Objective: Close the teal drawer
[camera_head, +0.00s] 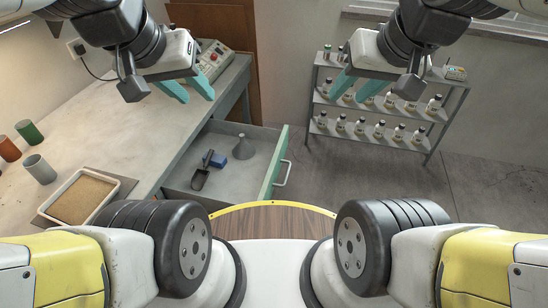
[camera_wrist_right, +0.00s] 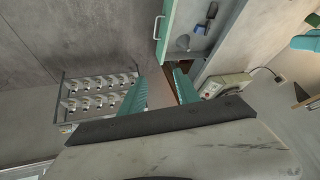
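The teal drawer (camera_head: 273,165) stands pulled out from the right side of the bench, its teal front facing right with a pale bar handle (camera_head: 283,173). Inside lie a dark scoop (camera_head: 200,178), a blue block (camera_head: 243,149) and a grey funnel (camera_head: 247,143). In the right wrist view the drawer front (camera_wrist_right: 167,30) shows at the top. My left gripper (camera_head: 192,93) is open and empty above the bench's far end. My right gripper (camera_head: 352,94) is open and empty in front of the shelf, apart from the drawer; its fingers also show in the right wrist view (camera_wrist_right: 160,88).
The bench top (camera_head: 130,120) holds a sand tray (camera_head: 118,180), several cups (camera_head: 40,168) and a control box (camera_head: 214,60). A metal shelf (camera_head: 432,140) with several bottles stands at the back right. The floor (camera_head: 340,180) between drawer and shelf is clear.

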